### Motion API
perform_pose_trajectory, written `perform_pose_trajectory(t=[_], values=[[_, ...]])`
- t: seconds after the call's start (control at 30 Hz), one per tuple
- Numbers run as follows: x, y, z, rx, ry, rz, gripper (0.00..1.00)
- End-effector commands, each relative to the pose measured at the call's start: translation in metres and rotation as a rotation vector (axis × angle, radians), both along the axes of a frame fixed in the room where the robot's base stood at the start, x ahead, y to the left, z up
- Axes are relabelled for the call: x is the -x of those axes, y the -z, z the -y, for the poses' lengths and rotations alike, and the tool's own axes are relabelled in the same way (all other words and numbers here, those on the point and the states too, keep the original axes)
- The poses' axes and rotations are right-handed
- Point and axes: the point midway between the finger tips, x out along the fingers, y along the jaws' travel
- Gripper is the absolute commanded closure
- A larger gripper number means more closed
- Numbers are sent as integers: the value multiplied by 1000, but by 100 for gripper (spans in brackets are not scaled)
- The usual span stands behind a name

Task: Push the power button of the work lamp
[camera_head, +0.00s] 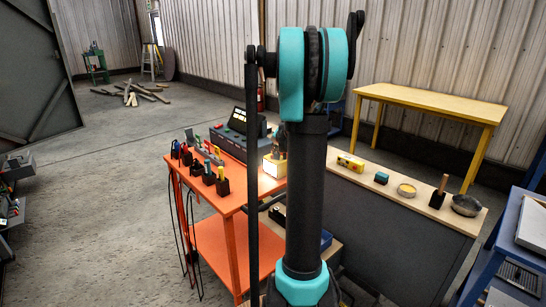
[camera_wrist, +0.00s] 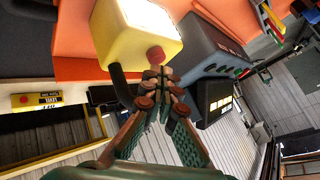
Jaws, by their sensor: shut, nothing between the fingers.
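The work lamp (camera_wrist: 145,22), a pale yellow box with a bright white face, sits on the orange table. Its round red button (camera_wrist: 155,55) faces my gripper. In the head view the lamp (camera_head: 273,167) is a small cream block at the table's right edge, partly hidden by my arm. My gripper (camera_wrist: 153,84) is shut and empty, its fingertips together just below the red button in the wrist view. The gap between tips and button looks very small; I cannot tell whether they touch. In the head view my gripper is mostly hidden behind my arm.
A dark blue-grey device (camera_wrist: 207,60) with a display stands close beside the lamp. Several tools in black holders line the orange table (camera_head: 257,186). A wooden-topped counter (camera_head: 400,190) with a yellow box (camera_head: 350,162) stands to the right. The floor at left is mostly clear.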

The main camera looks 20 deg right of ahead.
Motion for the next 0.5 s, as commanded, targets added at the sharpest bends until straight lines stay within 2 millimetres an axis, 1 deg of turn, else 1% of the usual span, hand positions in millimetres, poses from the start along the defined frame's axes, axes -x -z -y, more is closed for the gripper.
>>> perform_pose_trajectory(t=[0.1,0.5], values=[[1,-12,0,1,1,1,100],[0,-46,1,0,2,1,100]])
